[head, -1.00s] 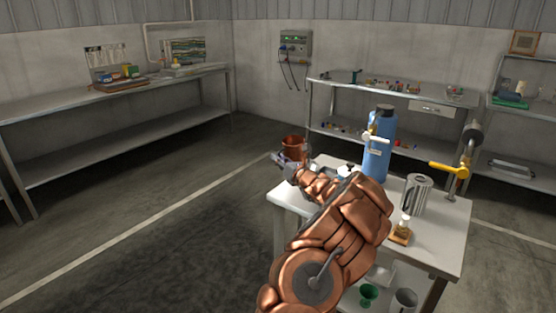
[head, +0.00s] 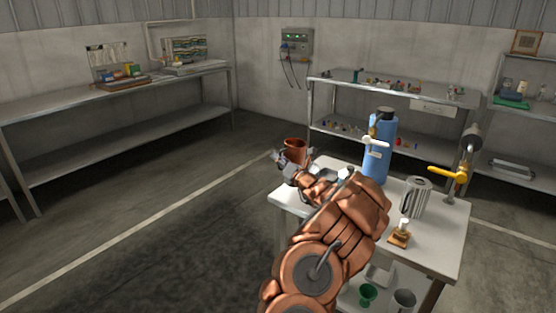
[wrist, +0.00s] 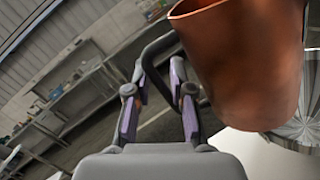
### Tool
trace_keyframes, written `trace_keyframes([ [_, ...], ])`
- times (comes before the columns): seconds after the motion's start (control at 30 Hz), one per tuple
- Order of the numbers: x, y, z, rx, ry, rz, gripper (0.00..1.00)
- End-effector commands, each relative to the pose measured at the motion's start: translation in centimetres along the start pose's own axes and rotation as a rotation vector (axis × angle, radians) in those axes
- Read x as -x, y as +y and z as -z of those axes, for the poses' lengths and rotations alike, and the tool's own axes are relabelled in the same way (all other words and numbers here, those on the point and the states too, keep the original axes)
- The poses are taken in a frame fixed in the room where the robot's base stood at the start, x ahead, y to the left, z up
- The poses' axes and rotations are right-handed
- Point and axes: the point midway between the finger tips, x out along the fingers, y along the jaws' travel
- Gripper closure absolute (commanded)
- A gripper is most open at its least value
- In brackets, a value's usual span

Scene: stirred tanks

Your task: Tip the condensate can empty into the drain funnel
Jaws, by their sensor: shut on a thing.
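A reddish-copper can (head: 294,151) is held up beyond the back left corner of the white table, tilted a little in the head view. The can also fills the upper right of the wrist view (wrist: 250,65), with its dark handle on its left. My gripper (wrist: 160,88) is shut on this handle, its purple-padded fingers on either side. In the head view my gripper (head: 284,166) is small and partly hidden by my arm. The can's contents are hidden. I cannot clearly identify the drain funnel; a grey ribbed round thing (wrist: 302,122) shows behind the can.
The white table (head: 435,240) bears a blue bottle (head: 381,150), a ribbed metal jug (head: 418,198), a small amber bottle (head: 400,236) and a yellow-handled valve (head: 447,173). A green cup-like thing (head: 367,294) sits on its lower shelf. Open floor lies to the left.

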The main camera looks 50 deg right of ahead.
Motion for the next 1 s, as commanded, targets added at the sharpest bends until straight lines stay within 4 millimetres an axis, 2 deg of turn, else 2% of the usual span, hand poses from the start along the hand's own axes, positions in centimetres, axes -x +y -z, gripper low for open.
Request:
trace_keyframes([
  [0.03,0.0,0.1,0.4,-0.020,0.006,0.001,1.00],
  [1.0,0.0,0.0,-1.4,-0.230,-0.047,0.004,1.00],
])
